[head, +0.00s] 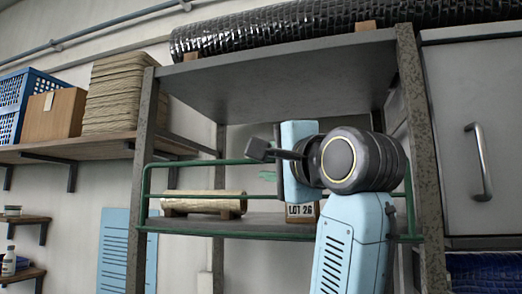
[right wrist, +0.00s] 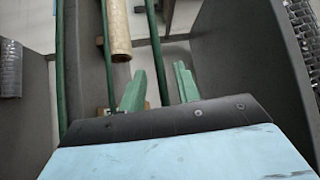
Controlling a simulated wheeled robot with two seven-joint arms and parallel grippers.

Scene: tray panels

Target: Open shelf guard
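The shelf guard (head: 205,163) is a green rail frame, upright across the front of the middle shelf (head: 265,219) in the head view. Its green bars (right wrist: 60,60) run lengthwise in the right wrist view. My right gripper (head: 268,176) is at the guard, right of its middle, with my light blue wrist hiding part of the rail. In the right wrist view its two green fingers (right wrist: 158,68) stand apart, with a green bar passing near the gap. I cannot tell whether the bar lies between them. My left gripper is not in view.
A tan roll (head: 203,201) lies on the shelf behind the guard, left of a box labelled LOT 26 (head: 301,212). Dark posts (head: 144,180) flank the bay. A mesh-wrapped roll (head: 290,27) lies on top. A grey cabinet (head: 475,130) stands at right.

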